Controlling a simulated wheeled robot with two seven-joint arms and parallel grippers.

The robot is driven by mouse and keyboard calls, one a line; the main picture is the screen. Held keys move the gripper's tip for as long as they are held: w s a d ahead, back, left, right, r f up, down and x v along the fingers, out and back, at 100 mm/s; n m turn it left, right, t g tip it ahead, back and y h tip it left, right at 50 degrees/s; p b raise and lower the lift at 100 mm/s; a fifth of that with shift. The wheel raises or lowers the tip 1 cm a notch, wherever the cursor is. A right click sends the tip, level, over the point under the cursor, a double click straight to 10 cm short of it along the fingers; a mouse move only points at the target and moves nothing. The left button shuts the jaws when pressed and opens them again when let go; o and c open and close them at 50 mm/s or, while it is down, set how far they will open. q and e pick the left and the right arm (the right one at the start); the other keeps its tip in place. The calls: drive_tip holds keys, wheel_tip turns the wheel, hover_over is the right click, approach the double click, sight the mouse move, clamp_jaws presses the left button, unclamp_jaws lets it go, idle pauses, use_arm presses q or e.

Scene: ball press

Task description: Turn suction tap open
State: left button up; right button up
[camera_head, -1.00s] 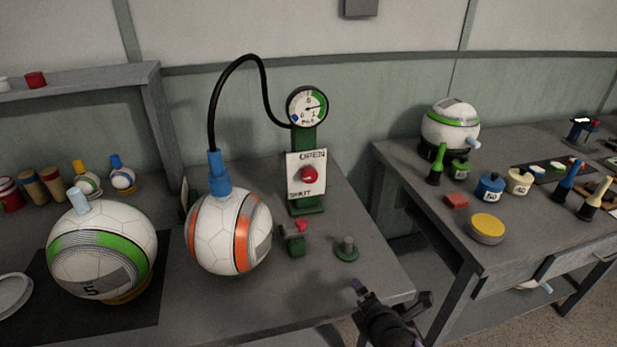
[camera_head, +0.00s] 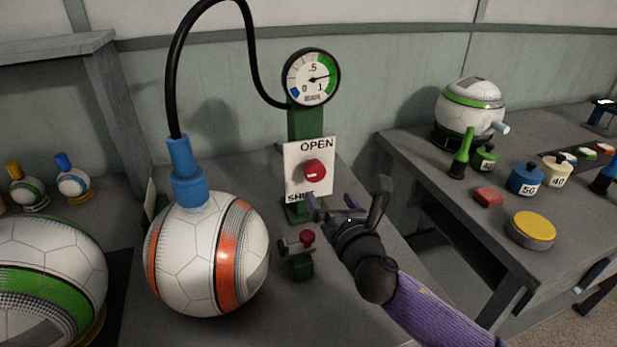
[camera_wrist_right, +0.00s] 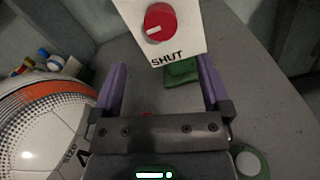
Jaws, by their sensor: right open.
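The suction tap is a round red knob (camera_head: 315,172) with a white mark, on a white plate (camera_head: 297,155) reading OPEN at the top and SHUT at the bottom. The plate is on a green post (camera_head: 304,123) below a dial gauge (camera_head: 311,77). My right gripper (camera_head: 346,203) is open and empty, low in front of the plate and apart from the knob. In the right wrist view, the knob (camera_wrist_right: 159,22) is beyond and above the two purple fingers (camera_wrist_right: 162,82). The left gripper is not in view.
A white-and-orange ball (camera_head: 208,255) with a blue fitting (camera_head: 184,172) and black hose stands left of the post. A small green stand with a red knob (camera_head: 307,237) is on the table in front. Another table (camera_head: 440,185) at the right holds pots and a ball.

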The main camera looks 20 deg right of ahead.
sight(316, 174)
drive_tip(key=w+b, duration=0.3)
drive_tip(key=w, duration=0.6)
drive_tip(key=shift+a+f+b, duration=0.1)
drive_tip(key=shift+f+b, duration=0.05)
drive_tip(key=shift+b, duration=0.15)
drive_tip(key=shift+w, duration=0.35)
drive_tip(key=shift+r, duration=0.2)
drive_tip(key=c, duration=1.3)
